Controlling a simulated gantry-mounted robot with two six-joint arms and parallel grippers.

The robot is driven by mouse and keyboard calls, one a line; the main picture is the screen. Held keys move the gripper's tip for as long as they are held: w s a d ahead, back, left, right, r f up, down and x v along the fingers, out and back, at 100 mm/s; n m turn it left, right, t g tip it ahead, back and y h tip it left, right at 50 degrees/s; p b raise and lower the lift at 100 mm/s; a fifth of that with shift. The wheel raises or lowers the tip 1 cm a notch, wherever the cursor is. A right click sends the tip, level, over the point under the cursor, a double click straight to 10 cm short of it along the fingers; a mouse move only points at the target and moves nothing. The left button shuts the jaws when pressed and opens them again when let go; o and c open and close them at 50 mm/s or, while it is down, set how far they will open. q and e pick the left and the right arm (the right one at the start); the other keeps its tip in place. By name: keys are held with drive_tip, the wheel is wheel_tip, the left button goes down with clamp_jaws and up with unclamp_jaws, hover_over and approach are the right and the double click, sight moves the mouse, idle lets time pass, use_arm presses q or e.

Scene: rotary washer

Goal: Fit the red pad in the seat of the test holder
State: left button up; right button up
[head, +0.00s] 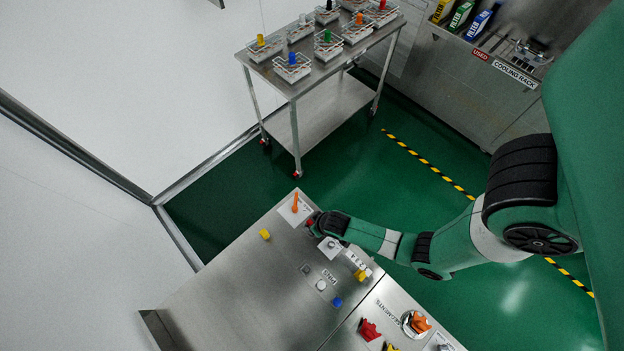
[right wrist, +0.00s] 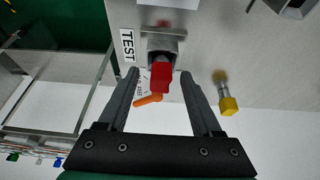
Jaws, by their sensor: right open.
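The red pad (right wrist: 161,78) is between the fingers of my right gripper (right wrist: 158,75), at the mouth of the metal test holder (right wrist: 163,42) beside the TEST label. The fingers are open, with a gap on each side of the pad. I cannot tell how deep the pad sits in the seat. In the head view a small red spot (head: 310,222) shows at my right gripper (head: 314,223), by the far corner of the steel table; the wrist hides most of the holder there. My left gripper is not in view.
An orange piece (head: 295,203) stands on a white plate near the corner. A yellow piece (head: 265,234) and a blue piece (head: 337,302) are on the table (head: 250,285). A cart (head: 318,110) with several baskets stands behind. The table's left part is clear.

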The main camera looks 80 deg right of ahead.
drive_tip(key=p+v, duration=0.7)
drive_tip(key=v, duration=0.2)
drive_tip(key=shift+r, duration=0.4)
